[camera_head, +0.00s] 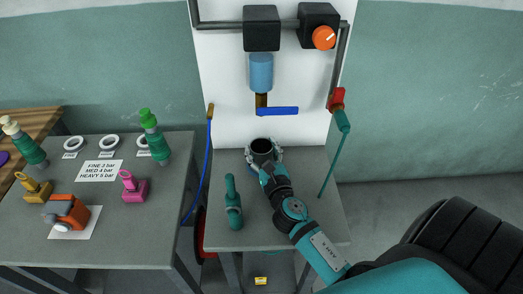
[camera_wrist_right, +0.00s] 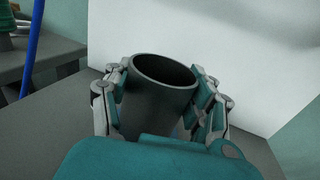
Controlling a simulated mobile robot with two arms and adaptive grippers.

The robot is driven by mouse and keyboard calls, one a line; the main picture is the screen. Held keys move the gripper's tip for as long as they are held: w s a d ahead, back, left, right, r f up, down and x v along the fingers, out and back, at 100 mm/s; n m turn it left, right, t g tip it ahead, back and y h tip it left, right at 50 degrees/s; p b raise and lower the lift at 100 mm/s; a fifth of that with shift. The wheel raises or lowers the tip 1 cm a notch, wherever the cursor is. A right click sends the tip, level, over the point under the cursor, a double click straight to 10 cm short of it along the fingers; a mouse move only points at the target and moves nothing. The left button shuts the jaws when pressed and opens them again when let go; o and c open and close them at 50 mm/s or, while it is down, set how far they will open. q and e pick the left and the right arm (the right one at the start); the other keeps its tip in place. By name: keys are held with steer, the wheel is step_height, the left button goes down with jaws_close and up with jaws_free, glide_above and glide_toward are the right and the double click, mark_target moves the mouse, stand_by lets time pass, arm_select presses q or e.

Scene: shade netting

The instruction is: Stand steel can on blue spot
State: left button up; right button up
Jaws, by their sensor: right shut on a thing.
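The steel can (camera_head: 262,147) is a dark grey open-topped cylinder at the back of the right-hand table. My right gripper (camera_head: 264,158) is around it with a finger on each side. In the right wrist view the can (camera_wrist_right: 160,95) stands between the two fingers of the gripper (camera_wrist_right: 163,108), and I look into its open mouth. Whether its base touches the table is hidden. My left gripper is not in view.
A blue cylinder and blue-handled valve (camera_head: 277,111) hang above the can on the white panel. A green bottle-like tool (camera_head: 233,205) stands on the right-hand table (camera_head: 222,170). The left table (camera_head: 100,215) holds several tools and fittings. A blue hose (camera_head: 208,165) hangs between the tables.

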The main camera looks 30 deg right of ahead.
steer(key=o, duration=0.9)
steer(key=shift+o, duration=1.4)
steer(key=shift+r, duration=0.15)
steer(key=shift+s+a, duration=0.1)
steer(key=shift+s, duration=0.15)
steer(key=b+v, duration=0.2)
steer(key=v, duration=0.8)
steer(key=shift+s+a+b, duration=0.1)
steer(key=shift+s+b, duration=0.2)
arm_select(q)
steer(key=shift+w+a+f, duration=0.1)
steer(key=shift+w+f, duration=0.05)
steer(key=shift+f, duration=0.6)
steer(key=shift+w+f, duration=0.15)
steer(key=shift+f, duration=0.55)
arm_select(e)
steer(key=shift+s+a, duration=0.1)
steer(key=shift+s, duration=0.3)
